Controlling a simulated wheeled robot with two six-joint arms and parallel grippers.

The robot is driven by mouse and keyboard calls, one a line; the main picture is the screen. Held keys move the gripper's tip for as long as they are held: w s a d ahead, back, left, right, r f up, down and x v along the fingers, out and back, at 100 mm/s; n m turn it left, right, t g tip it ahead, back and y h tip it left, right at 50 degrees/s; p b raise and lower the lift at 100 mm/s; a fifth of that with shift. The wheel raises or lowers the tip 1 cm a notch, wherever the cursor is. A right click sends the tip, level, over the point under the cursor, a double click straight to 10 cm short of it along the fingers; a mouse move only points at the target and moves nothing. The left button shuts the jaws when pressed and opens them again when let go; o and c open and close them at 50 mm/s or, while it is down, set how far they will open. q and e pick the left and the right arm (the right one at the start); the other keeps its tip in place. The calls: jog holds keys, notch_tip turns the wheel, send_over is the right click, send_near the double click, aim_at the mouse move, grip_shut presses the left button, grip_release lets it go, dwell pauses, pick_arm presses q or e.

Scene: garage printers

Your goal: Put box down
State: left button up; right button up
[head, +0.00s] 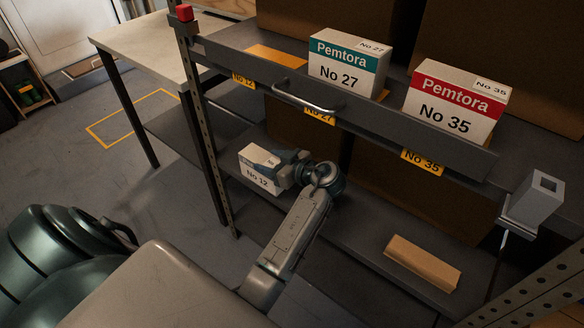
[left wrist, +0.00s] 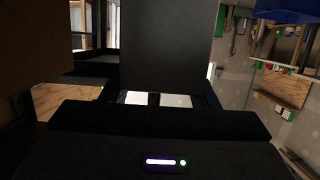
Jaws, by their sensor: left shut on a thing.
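A white box marked No 12 (head: 258,178) is in the grip of my left gripper (head: 284,170), at the left end of the rack's lower shelf in the head view. The gripper is shut on its right side, and I cannot tell whether the box touches the shelf. The upper shelf (head: 230,38) has an orange patch (head: 276,56) with nothing on it, behind the No 12 label (head: 243,81). In the left wrist view a dark, shaded block (left wrist: 165,45) fills the top middle ahead of the gripper. My right gripper is not in view.
A teal Pemtora No 27 box (head: 345,75) and a red Pemtora No 35 box (head: 455,110) stand on the upper shelf. A metal handle (head: 303,101) sticks out from its front. A tan block (head: 422,262) lies on the lower shelf. A pale table (head: 150,45) stands at left.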

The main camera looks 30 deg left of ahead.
pick_arm(q)
jog(key=w+d+f, duration=0.2)
jog(key=w, duration=0.1)
jog(key=w+d+f, duration=0.1)
jog(key=w+f, duration=0.1)
jog(key=shift+d, duration=0.35)
jog(key=o, duration=1.2)
